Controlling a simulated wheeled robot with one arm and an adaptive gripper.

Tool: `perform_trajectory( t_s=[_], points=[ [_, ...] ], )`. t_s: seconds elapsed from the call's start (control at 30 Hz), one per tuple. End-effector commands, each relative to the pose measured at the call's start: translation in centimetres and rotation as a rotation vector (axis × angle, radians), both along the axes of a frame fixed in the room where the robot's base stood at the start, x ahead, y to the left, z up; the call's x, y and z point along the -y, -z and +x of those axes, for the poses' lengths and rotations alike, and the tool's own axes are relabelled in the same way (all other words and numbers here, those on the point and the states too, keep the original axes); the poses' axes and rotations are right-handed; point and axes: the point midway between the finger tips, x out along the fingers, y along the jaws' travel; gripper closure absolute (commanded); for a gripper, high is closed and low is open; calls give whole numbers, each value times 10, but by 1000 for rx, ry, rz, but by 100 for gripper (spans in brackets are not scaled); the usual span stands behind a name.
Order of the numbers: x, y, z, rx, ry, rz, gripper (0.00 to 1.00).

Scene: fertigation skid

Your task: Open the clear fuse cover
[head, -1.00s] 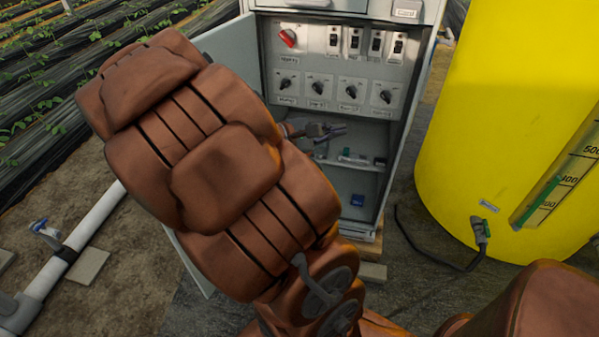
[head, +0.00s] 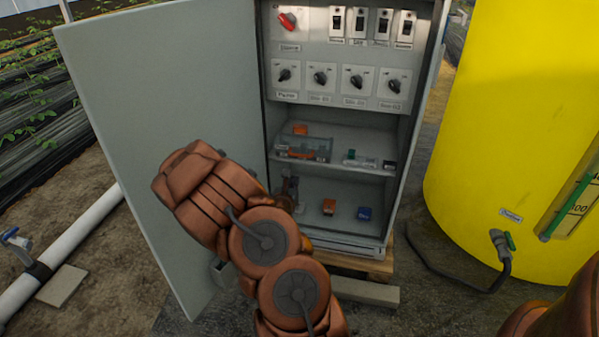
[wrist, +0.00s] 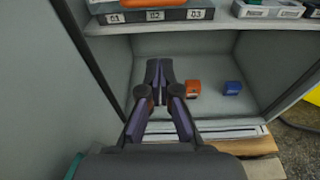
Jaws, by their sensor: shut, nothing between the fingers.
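A fuse block (wrist: 155,16) labelled 01, 02 and 03 sits at the left of the cabinet's middle shelf. In the head view, a see-through cover (head: 318,145) shows at this block, with orange parts in and behind it. I cannot tell whether the cover is down or raised. My gripper (wrist: 159,68) is shut and empty, below and in front of the block, at the lower compartment's opening. It touches nothing that I can see. In the head view my arm hides most of it.
The grey cabinet door (head: 165,120) stands open at the left. An orange block (head: 329,206) and a blue block (head: 364,213) lie in the lower compartment. Small parts (head: 368,161) sit right on the shelf. Switches and knobs (head: 339,77) are above. A yellow tank (head: 500,130) stands at the right.

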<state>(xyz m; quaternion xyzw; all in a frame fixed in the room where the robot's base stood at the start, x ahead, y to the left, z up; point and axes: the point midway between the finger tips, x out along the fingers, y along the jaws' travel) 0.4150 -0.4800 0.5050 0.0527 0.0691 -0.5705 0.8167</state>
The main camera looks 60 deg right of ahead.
Motion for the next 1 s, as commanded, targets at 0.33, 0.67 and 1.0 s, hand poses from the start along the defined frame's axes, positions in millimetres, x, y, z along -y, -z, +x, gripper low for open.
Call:
perform_trajectory(
  t_s=[0.33, 0.67, 1.0],
  points=[
    [24, 10, 10, -2, -7, 3, 100],
    [62, 18, 23, -3, -4, 4, 100],
    [92, 22, 35, -6, -6, 5, 100]
  ],
)
